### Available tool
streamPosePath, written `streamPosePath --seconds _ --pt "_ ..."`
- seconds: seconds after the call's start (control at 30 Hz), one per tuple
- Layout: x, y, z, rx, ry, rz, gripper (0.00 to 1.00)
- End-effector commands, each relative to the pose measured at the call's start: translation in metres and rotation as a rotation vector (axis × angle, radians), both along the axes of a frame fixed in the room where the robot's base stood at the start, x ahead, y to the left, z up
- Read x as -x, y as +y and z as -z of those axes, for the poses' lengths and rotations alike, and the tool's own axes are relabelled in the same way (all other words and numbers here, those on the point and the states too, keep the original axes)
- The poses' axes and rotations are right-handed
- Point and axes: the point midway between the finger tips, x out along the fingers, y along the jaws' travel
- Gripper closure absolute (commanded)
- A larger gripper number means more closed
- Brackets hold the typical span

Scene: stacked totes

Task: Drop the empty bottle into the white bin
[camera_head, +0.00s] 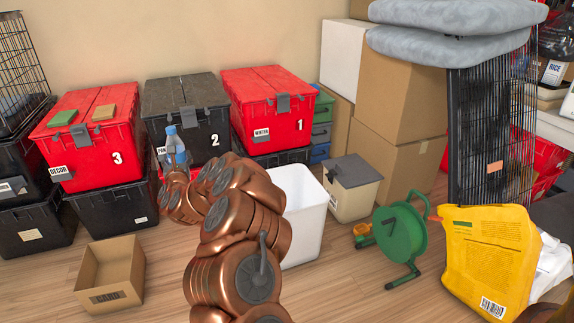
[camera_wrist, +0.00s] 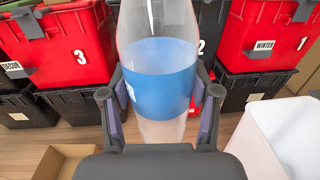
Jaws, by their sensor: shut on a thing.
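The empty bottle (camera_head: 176,147) is clear plastic with a blue cap and stands upright, held up in front of the black tote numbered 2. In the wrist view the bottle (camera_wrist: 158,75) shows a wide blue label and fills the middle. My gripper (camera_wrist: 158,100) is shut on the bottle, with one finger on each side of the label. In the head view my arm hides most of the gripper. The white bin (camera_head: 304,205) stands open on the floor, right of my arm and apart from the bottle. It also shows at lower right in the wrist view (camera_wrist: 262,150).
Red tote 3 (camera_head: 85,150), black tote 2 (camera_head: 205,128) and red tote 1 (camera_head: 270,118) stand stacked along the wall. An open cardboard box (camera_head: 112,298) sits on the floor at left. A green cable reel (camera_head: 398,240) and a yellow bag (camera_head: 490,255) stand at right.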

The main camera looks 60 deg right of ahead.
Motion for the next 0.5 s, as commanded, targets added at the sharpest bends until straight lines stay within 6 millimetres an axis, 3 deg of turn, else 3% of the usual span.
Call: streamPosePath --seconds 0.1,0.27,0.5 --pt "0.018 -0.056 0.020 0.006 0.000 0.120 0.62" --pt "0.046 -0.124 0.039 0.007 -0.002 0.278 0.62" --pt "0.102 -0.223 0.065 0.006 -0.001 0.529 0.62"
